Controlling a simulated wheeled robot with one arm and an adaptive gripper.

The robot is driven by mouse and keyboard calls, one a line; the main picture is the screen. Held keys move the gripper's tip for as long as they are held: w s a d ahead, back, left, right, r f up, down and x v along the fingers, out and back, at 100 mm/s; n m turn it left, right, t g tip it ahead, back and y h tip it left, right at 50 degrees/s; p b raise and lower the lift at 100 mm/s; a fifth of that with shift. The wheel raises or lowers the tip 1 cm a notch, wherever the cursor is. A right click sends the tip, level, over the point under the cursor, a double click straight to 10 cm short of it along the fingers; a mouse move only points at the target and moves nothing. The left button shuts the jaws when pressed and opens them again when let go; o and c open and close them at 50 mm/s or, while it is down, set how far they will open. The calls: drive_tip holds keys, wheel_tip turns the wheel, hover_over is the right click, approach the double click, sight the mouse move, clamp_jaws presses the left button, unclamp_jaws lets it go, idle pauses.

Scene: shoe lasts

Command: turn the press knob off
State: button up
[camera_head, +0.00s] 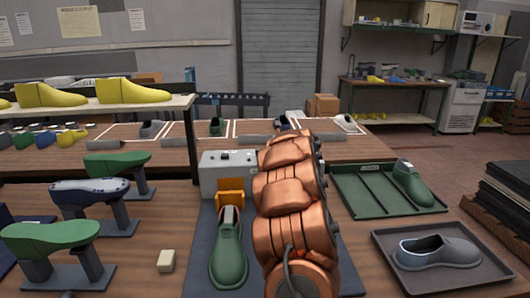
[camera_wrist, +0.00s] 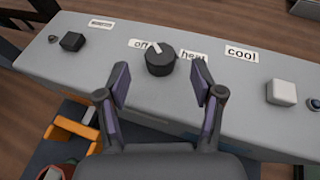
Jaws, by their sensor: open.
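The press (camera_head: 211,183) is a grey box with an orange part at its front, in the middle of the head view. In the wrist view its grey top panel (camera_wrist: 90,65) carries a round black press knob (camera_wrist: 160,62). The knob's white pointer mark aims up and slightly left, near the "off" label (camera_wrist: 139,43). Labels "heat" (camera_wrist: 193,57) and "cool" (camera_wrist: 241,52) lie to the right. My gripper (camera_wrist: 160,80) is open, its two dark fingers apart on either side just below the knob in the picture. In the head view my copper arm hides the gripper.
The panel also has a black square button (camera_wrist: 72,42) and a white square button (camera_wrist: 281,92). A green shoe (camera_head: 228,255) stands before the press. Green and dark blue lasts on stands are left. A green tray (camera_head: 372,208) and a grey tray (camera_head: 490,272) are right.

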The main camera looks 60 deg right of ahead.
drive_tip(key=shift+v, duration=2.9)
drive_tip(key=w+a+r+m+g+h, duration=0.2)
drive_tip(key=w+a+r+m+h, duration=0.15)
drive_tip(key=a+r+m, duration=0.5)
drive_tip(key=s+a+f+m+g, duration=0.2)
drive_tip(key=s+a+m+g, duration=0.1)
drive_tip(key=a+m, duration=0.55)
drive_tip(key=s+a+f+m+g+y, duration=0.1)
drive_tip(key=s+a+f+m+y, duration=0.2)
drive_tip(key=a, duration=0.6)
drive_tip(key=s+a+f+m+g+y, duration=0.1)
drive_tip(key=s+a+f+m, duration=0.25)
drive_tip(key=a, duration=0.45)
drive_tip(key=s+a+f+m+g+y, duration=0.2)
drive_tip(key=s+a+f+m, duration=0.15)
drive_tip(key=a, duration=0.55)
drive_tip(key=s+a+f+m+g+y, duration=0.1)
drive_tip(key=s+a+f+g+y, duration=0.1)
drive_tip(key=s+a, duration=0.6)
drive_tip(key=s+a+f+m+g+y, duration=0.1)
drive_tip(key=s+a+f+g+y, duration=0.1)
drive_tip(key=s+a, duration=0.6)
drive_tip(key=a+f, duration=0.1)
drive_tip(key=a, duration=0.1)
drive_tip(key=shift+a+f+y, duration=0.2)
drive_tip(key=shift+a+y, duration=0.05)
drive_tip(key=shift+y, duration=0.1)
